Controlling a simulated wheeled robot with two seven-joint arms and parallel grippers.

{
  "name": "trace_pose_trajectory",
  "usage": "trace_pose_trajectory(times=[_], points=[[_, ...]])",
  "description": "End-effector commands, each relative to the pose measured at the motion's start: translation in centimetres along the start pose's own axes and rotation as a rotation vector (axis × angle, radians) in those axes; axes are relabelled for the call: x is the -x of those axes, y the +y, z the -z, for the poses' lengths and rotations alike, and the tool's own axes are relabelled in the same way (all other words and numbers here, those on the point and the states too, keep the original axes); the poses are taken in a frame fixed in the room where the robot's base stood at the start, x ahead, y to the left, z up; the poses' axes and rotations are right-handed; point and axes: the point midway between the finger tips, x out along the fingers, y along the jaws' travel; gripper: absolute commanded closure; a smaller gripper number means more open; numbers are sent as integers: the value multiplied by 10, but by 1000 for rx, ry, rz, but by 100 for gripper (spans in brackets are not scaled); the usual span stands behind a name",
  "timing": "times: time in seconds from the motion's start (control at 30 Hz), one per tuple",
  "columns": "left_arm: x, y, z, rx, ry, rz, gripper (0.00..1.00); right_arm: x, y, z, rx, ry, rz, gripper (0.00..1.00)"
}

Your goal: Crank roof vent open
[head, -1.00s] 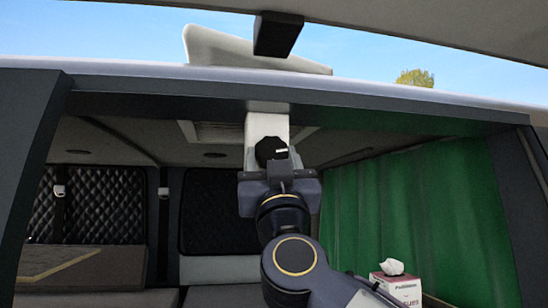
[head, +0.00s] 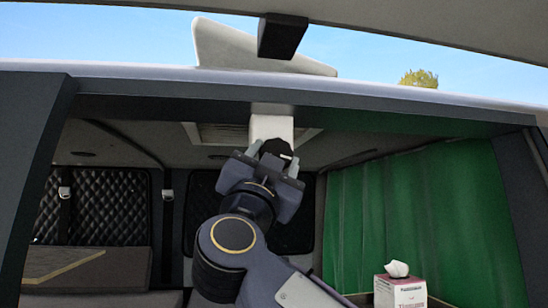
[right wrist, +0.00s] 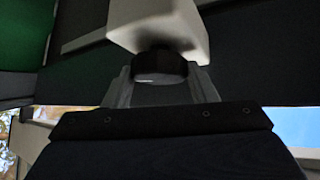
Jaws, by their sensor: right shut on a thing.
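The roof vent's white lid (head: 245,45) stands tilted above the roof edge in the head view, its left end raised. Under the roof, a white crank housing (head: 271,126) hangs by the vent opening (head: 214,133). A black round knob (head: 275,148) sits at its lower end. My right gripper (head: 271,158) is shut on the knob from below, with its body tilted. In the right wrist view, the knob (right wrist: 159,67) sits between the two grey fingers, just below the white housing (right wrist: 165,25). My left gripper is out of view.
Quilted dark panels (head: 110,200) line the back left. A dark block (head: 282,36) hangs from the tailgate above.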

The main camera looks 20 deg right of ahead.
Motion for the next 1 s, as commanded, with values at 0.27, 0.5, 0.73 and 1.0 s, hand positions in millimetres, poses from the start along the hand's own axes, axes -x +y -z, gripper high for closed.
trace_pose_trajectory(times=[0.27,0.5,0.73,1.0], points=[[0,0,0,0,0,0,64,-2,1,0,1,1,-2,71],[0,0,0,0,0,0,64,-1,0,0,1,0,-1,27],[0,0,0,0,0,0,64,1,-1,1,0,1,1,27],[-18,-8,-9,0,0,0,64,38,1,-3,-2,-1,3,27]])
